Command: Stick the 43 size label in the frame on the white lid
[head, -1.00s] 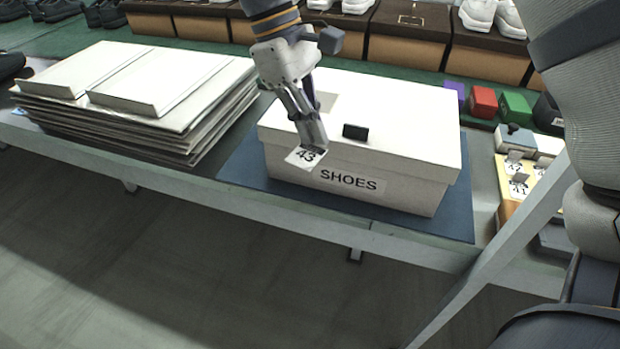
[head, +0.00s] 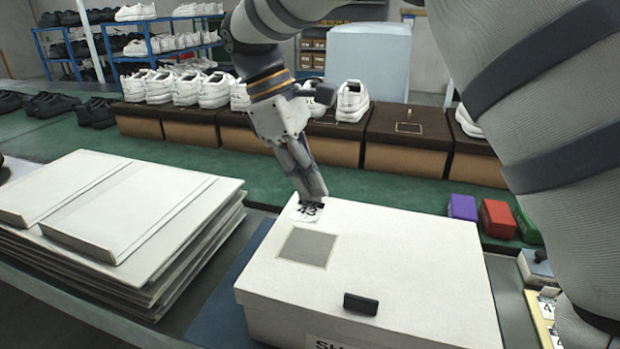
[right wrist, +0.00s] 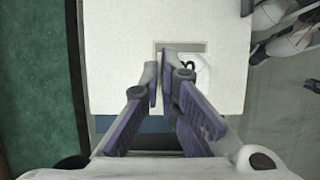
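The white lid (head: 400,250) is on the shoe box, with a grey square frame (head: 307,247) toward its left and a black tab (head: 361,304) near its front. My right gripper (head: 312,198) is shut on the white 43 label (head: 305,214), over the lid's back left part, just behind the frame in the picture. Whether the label touches the lid I cannot tell. In the right wrist view the fingers (right wrist: 164,62) nearly meet and partly cover the frame (right wrist: 180,46) and the label (right wrist: 203,72).
A stack of white flat boards (head: 130,225) lies left of the box. Purple (head: 462,207), red (head: 497,219) and green blocks stand at the right. A row of brown shoe boxes (head: 408,140) with white shoes stands behind the green strip.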

